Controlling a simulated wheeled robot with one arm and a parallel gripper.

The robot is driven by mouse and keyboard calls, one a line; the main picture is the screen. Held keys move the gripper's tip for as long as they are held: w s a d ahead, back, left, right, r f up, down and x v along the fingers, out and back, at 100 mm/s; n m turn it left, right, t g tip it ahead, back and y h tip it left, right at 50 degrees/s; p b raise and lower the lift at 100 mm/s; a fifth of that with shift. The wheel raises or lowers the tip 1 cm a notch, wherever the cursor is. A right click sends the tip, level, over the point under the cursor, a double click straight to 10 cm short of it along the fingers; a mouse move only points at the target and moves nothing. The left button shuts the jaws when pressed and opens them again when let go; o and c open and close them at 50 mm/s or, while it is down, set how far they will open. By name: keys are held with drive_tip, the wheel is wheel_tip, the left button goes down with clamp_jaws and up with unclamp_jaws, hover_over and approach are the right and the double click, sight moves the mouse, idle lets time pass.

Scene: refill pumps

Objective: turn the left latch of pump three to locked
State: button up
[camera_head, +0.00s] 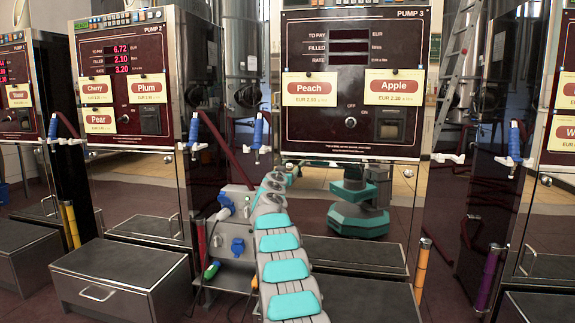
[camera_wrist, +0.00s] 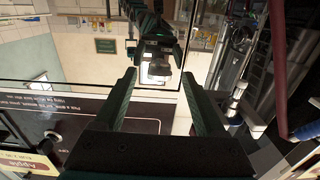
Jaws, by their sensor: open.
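Pump three (camera_head: 350,50) stands in the middle of the head view, a dark red panel with Peach and Apple labels above a mirror-like lower door (camera_head: 405,210). A small round metal fitting, perhaps the right latch (camera_head: 408,173), shows at the door's upper right. I cannot make out the left latch; my arm covers the area near the door's upper left. My gripper (camera_wrist: 158,90) is open and empty in the wrist view, facing the glossy door, with its own reflection between the fingers. A silver knob (camera_wrist: 52,135) on the panel shows at lower left.
A blue-handled nozzle (camera_head: 258,135) hangs left of pump three, with a dark red hose (camera_wrist: 278,60) in the wrist view. Another nozzle (camera_head: 514,145) hangs at right. Pump two (camera_head: 130,80) stands at left, a grey step box (camera_head: 120,270) before it.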

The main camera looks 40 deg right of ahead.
drive_tip(key=shift+w+d+p, duration=0.4)
drive_tip(key=shift+p, duration=0.3)
drive_tip(key=shift+c, duration=0.2)
clamp_jaws()
